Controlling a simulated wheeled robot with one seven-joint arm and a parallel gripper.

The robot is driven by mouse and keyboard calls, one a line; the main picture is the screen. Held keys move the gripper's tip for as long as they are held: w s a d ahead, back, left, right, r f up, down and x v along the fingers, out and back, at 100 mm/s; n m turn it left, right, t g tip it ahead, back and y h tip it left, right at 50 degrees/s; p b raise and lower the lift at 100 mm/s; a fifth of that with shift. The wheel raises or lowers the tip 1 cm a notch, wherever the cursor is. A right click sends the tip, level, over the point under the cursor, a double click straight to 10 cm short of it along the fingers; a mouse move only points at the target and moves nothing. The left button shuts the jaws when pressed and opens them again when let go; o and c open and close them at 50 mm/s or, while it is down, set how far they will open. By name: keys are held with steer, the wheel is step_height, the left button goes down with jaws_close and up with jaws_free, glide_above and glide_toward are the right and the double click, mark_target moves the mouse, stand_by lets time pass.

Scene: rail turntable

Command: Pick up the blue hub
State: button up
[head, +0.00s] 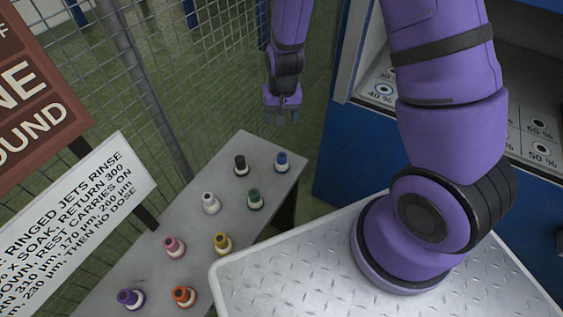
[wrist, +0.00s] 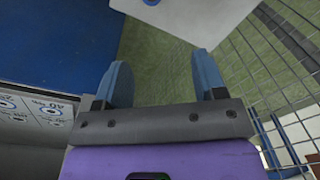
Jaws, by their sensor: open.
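The blue hub (head: 282,161) stands upright at the far right corner of the grey table in the head view. In the wrist view a small part of a blue and white piece (wrist: 151,2) shows at the top edge, likely this hub. My gripper (head: 281,115) hangs above and beyond the table's far end, apart from the hub. Its two blue fingers (wrist: 163,85) are spread with nothing between them.
The grey table (head: 140,262) also bears black (head: 240,165), green (head: 255,199), white, yellow, pink, orange and purple hubs. A wire mesh fence (head: 205,70) runs behind it. A blue cabinet (head: 345,165) stands to the right. A sign (head: 70,195) stands at left.

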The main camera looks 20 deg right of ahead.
glide_above(282, 156)
steer(key=shift+g, duration=0.3)
steer(key=f, duration=0.7)
steer(key=shift+w+d+f, duration=0.1)
steer(key=shift+w+f, duration=0.25)
steer(key=shift+f, duration=2.75)
steer(key=f, duration=0.3)
steer(key=shift+s+f, duration=0.25)
steer(key=shift+s, duration=0.05)
steer(key=shift+f, duration=0.8)
jaws_close()
